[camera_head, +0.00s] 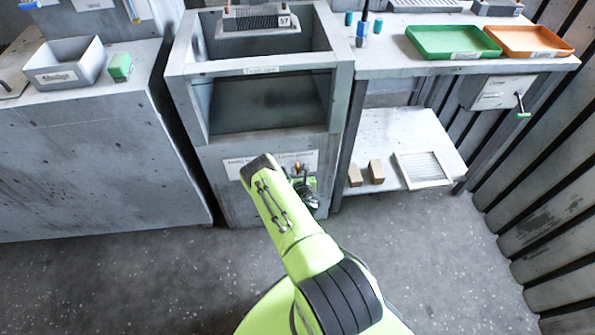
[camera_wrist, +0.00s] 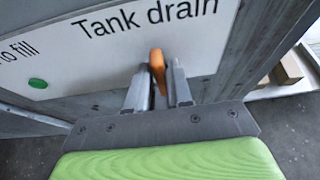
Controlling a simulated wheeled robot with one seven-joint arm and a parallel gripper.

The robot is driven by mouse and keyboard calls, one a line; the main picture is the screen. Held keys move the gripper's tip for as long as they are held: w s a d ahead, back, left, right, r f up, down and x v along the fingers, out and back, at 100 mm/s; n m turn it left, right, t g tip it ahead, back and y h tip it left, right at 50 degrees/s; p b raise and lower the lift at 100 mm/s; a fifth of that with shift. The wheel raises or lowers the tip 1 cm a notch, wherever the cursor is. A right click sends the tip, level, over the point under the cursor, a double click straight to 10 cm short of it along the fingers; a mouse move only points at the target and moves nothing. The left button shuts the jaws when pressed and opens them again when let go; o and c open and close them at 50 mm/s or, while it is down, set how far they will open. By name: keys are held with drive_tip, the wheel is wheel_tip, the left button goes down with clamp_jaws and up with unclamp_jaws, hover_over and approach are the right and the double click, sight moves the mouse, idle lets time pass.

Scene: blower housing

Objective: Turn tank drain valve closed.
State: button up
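The tank drain valve's orange handle (camera_wrist: 157,66) stands in front of a white panel (camera_wrist: 110,45) lettered "Tank drain". In the wrist view, my gripper (camera_wrist: 160,80) has one finger on each side of the handle, close together, and looks shut on it. The handle points out toward the wrist camera; the valve body behind it is hidden. In the head view, the orange handle (camera_head: 298,168) is small, low on the front of the grey tank cabinet (camera_head: 225,168). My gripper (camera_head: 308,192) is there too, partly hidden behind my green arm.
A green dot (camera_wrist: 37,83) marks the panel left of the lettering. Right of the cabinet, a low shelf (camera_head: 405,130) holds brown blocks (camera_head: 376,171) and a framed filter (camera_head: 422,169). A bench (camera_head: 385,55) above carries a green tray (camera_head: 452,42) and an orange tray (camera_head: 528,41). The floor in front is clear.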

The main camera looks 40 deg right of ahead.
clamp_jaws()
drive_tip(key=m+t+y, duration=0.1)
drive_tip(key=m+t, duration=0.1)
drive_tip(key=m, duration=0.2)
drive_tip(key=f+m+t+y, duration=0.1)
drive_tip(key=m+t, duration=0.1)
drive_tip(key=m, duration=0.3)
drive_tip(key=d+m+t+y, duration=0.1)
drive_tip(key=m+t, duration=0.1)
drive_tip(key=m, duration=0.2)
drive_tip(key=shift+s+f+y, duration=0.15)
drive_tip(key=shift+s+y, duration=0.25)
idle(0.3)
drive_tip(key=shift+m, duration=0.4)
drive_tip(key=shift+o, duration=2.2)
unclamp_jaws()
